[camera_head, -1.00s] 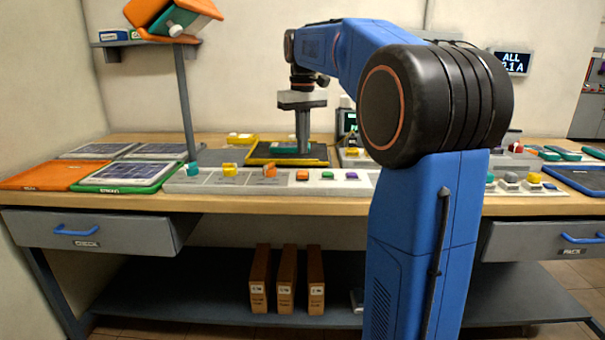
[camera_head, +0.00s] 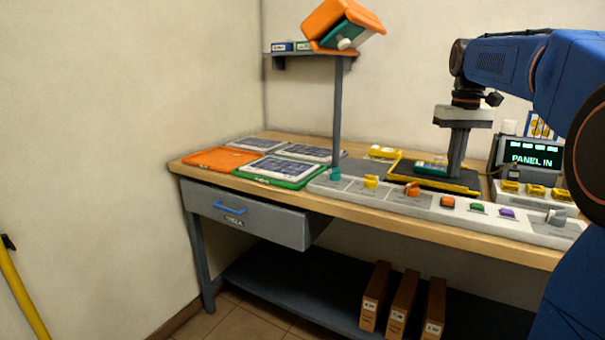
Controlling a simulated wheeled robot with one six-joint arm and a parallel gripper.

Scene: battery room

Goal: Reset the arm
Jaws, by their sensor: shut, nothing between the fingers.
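My arm is at the right of the head view, reaching left over the workbench. My gripper (camera_head: 457,168) points straight down, with its narrow fingers together and nothing seen between them. Its tips are low over the yellow-edged dark tray (camera_head: 463,186), right beside a small teal-green item (camera_head: 431,167) in that tray. I cannot tell whether the tips touch the tray or the item.
A control strip (camera_head: 418,200) with coloured knobs and buttons runs along the bench front. Panels (camera_head: 283,170) lie at left. A screen (camera_head: 530,158) reads "PANEL IN". The drawer (camera_head: 262,219) is partly open.

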